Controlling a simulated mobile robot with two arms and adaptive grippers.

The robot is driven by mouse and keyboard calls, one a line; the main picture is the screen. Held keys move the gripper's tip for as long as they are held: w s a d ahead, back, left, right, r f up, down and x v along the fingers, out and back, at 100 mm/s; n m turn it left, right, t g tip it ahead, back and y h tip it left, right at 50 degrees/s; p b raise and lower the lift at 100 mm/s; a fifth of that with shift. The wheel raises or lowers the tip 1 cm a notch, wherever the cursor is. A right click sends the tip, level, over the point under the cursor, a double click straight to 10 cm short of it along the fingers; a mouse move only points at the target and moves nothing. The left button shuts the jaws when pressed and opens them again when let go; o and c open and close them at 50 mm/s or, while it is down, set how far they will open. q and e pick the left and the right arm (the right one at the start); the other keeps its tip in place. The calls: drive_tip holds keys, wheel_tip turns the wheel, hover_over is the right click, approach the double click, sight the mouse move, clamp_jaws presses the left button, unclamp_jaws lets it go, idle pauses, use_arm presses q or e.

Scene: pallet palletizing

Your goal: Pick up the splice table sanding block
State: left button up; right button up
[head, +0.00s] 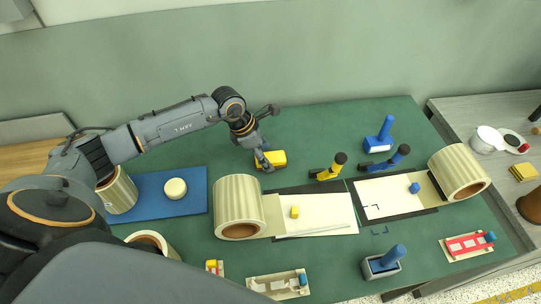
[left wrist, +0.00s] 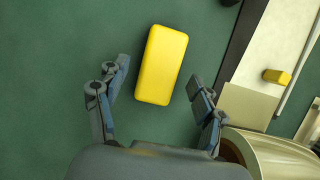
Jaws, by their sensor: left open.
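The sanding block appears to be the yellow rounded block (head: 276,158) lying on the green table. It also shows whole in the left wrist view (left wrist: 161,65), slightly tilted in the picture. My left gripper (head: 262,160) is just at the block's left side in the head view. In the left wrist view my left gripper (left wrist: 158,80) is open, with one finger to the left and one to the right of the block's lower half and clear gaps to it. Whether the fingers are at the block's height is hard to tell. My right gripper is not in view.
Right of the block stand a yellow-and-black tool (head: 329,168) and a blue-and-black tool (head: 390,160). A cream roll (head: 238,205) with a pale strip and small yellow piece (head: 295,212) lies in front. A blue mat (head: 150,186) is at left. The green table behind the block is clear.

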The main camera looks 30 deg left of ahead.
use_arm(q)
drive_tip(key=shift+x, duration=0.95)
drive_tip(key=shift+r, duration=0.1)
drive_tip(key=c, duration=1.2)
drive_tip(key=shift+w, duration=0.1)
drive_tip(key=shift+c, duration=0.3)
drive_tip(key=shift+r+b, duration=0.5)
drive_tip(key=shift+r, duration=0.05)
drive_tip(key=shift+w+r+b, duration=0.1)
drive_tip(key=shift+r+b, duration=0.5)
drive_tip(key=shift+r, duration=0.05)
drive_tip(key=s+a+r+b, duration=0.6)
drive_tip(key=s+r, duration=0.4)
drive_tip(key=s, duration=0.2)
drive_tip(key=shift+s+a+r, duration=0.15)
drive_tip(key=shift+a+r, duration=0.15)
drive_tip(key=shift+a, duration=0.35)
